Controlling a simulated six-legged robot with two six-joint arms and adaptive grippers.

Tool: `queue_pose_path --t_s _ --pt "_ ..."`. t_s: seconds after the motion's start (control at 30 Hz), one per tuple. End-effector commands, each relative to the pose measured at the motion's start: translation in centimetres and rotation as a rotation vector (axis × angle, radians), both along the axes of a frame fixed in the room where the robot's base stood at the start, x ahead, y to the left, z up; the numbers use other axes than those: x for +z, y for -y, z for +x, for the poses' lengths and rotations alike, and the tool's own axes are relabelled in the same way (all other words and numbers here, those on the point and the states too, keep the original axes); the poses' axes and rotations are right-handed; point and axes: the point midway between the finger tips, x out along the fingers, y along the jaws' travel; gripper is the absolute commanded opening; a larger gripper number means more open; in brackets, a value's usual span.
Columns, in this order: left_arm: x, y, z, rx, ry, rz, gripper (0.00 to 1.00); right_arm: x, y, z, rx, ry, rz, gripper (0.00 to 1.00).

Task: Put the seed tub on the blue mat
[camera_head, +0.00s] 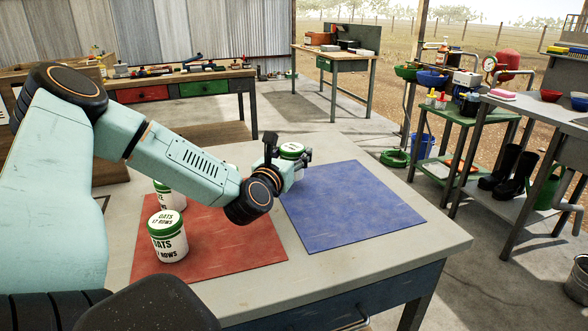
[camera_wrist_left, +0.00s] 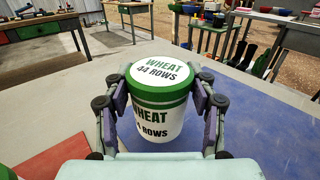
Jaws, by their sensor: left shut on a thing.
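My left gripper (camera_head: 285,158) is shut on a white seed tub with green bands (camera_head: 292,150) at the back left part of the blue mat (camera_head: 350,205). In the left wrist view the tub (camera_wrist_left: 160,105) stands upright between the fingers of my left gripper (camera_wrist_left: 160,100), and its label reads WHEAT 44 ROWS. The blue mat (camera_wrist_left: 255,140) shows behind and right of it. I cannot tell whether the tub's base touches the mat. My right gripper is not in view.
An OATS tub (camera_head: 168,240) stands on the red mat (camera_head: 230,245), left of the blue mat. Another tub (camera_head: 170,197) stands behind it, partly hidden by my left arm. The blue mat's right and front parts are bare. The table edge (camera_head: 440,250) lies beyond.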

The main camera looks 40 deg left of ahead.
Motion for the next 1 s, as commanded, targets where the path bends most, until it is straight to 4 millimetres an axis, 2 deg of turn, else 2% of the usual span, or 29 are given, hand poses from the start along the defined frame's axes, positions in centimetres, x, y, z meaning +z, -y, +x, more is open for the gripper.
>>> queue_pose_path --t_s 0.1,0.2,0.47,0.67,0.7,0.93,1.0 --pt "-2.1 0.0 0.1 -0.001 -0.004 0.005 0.20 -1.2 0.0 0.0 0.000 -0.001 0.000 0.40" --pt "-3.1 -0.1 0.2 -0.001 -0.003 0.004 0.20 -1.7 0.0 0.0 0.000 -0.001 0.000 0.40" --pt "-2.9 -0.1 0.3 0.000 0.000 0.001 0.20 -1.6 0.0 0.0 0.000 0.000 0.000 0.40" --pt "-3.4 -0.1 0.3 0.000 0.000 0.001 0.20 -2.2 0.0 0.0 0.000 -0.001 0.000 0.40" --pt "-3.4 -0.1 0.3 0.000 -0.001 0.001 0.59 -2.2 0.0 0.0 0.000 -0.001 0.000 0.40" --pt "-3.3 -0.1 0.3 0.000 -0.001 0.001 0.78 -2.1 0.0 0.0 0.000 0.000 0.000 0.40" --pt "-3.3 -0.1 0.3 0.000 -0.001 0.001 0.80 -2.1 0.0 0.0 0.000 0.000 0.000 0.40"
